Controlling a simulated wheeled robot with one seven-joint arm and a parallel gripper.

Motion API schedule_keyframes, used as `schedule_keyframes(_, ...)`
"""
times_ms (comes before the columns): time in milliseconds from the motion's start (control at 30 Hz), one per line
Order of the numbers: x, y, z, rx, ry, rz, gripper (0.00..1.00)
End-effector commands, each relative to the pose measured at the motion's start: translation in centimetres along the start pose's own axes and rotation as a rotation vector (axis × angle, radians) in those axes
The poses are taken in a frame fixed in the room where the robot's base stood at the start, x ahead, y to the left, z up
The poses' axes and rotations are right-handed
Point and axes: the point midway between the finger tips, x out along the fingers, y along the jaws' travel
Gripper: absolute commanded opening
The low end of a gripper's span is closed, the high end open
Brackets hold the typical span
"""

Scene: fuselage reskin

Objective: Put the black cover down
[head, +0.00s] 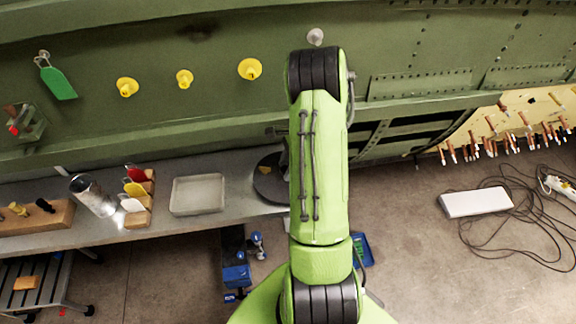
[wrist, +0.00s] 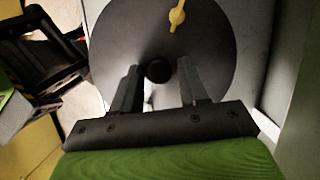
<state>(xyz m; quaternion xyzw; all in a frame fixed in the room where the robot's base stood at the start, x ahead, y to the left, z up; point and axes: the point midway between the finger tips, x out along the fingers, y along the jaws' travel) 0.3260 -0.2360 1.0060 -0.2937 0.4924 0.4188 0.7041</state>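The black cover (wrist: 112,38), a round dark disc with a black knob (wrist: 158,70) at its middle, lies flat on a pale surface in the wrist view. In the head view the black cover (head: 266,186) shows at the right end of the grey bench, partly hidden by my arm. My gripper (wrist: 159,66) has its two fingers spread, one on each side of the knob, with a small gap visible on both sides. My gripper is hidden behind my arm in the head view.
A yellow piece (wrist: 177,15) shows over the cover's far part. On the bench (head: 150,232) stand a grey tray (head: 197,194), a metal can (head: 92,195) and coloured discs (head: 135,190) in a wooden rack. The green fuselage (head: 220,110) rises behind the bench.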

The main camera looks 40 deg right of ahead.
Motion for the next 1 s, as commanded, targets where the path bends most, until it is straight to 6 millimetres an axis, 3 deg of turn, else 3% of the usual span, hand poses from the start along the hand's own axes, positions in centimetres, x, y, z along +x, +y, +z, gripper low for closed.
schedule_keyframes(367,-0.4,0.0,0.0,0.0,0.0,-0.001,0.55)
schedule_keyframes(467,-2.1,-0.1,0.0,0.001,0.001,-0.005,0.55)
schedule_keyframes(800,-10.6,-0.1,0.0,0.001,-0.001,-0.004,0.55)
schedule_keyframes(1000,-12.6,0.0,0.9,-0.033,0.006,-0.006,0.55)
